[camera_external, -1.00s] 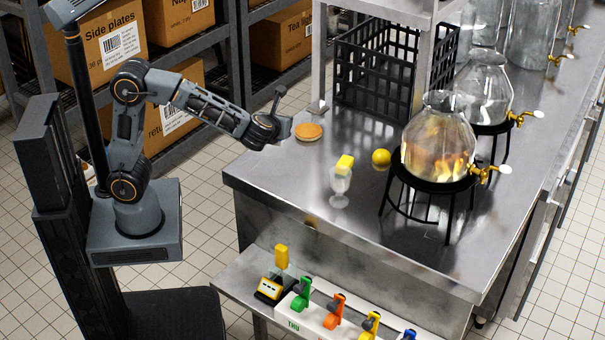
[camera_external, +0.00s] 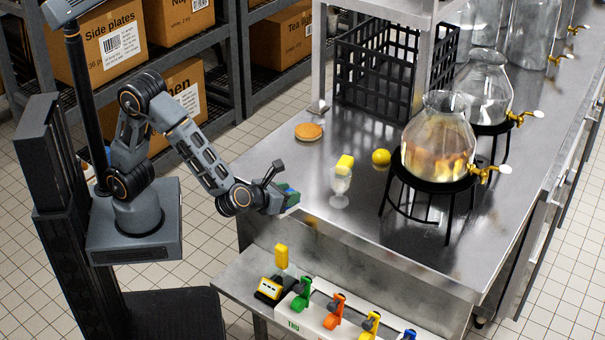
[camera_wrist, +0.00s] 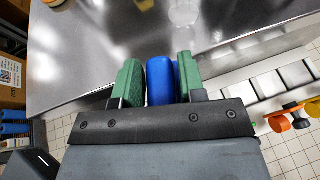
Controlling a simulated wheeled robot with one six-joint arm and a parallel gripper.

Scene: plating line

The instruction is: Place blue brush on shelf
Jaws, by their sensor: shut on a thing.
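My gripper (camera_external: 284,196) hangs over the near left edge of the steel table. In the wrist view its two green fingers (camera_wrist: 159,80) are shut on a blue rounded thing (camera_wrist: 160,76), which I take for the blue brush. Only its blue part shows between the fingers, and no bristles can be made out. A low steel shelf (camera_external: 236,283) juts out below the table's front edge. A dark rack (camera_external: 237,70) with cartons on its shelves stands at the back left. Which shelf is meant is not clear from the pictures.
The table (camera_external: 300,170) bears a bun (camera_external: 309,131), a glass (camera_external: 340,190) with a yellow block, a lemon (camera_external: 381,157), a black crate (camera_external: 365,70) and glass dispensers (camera_external: 438,140).

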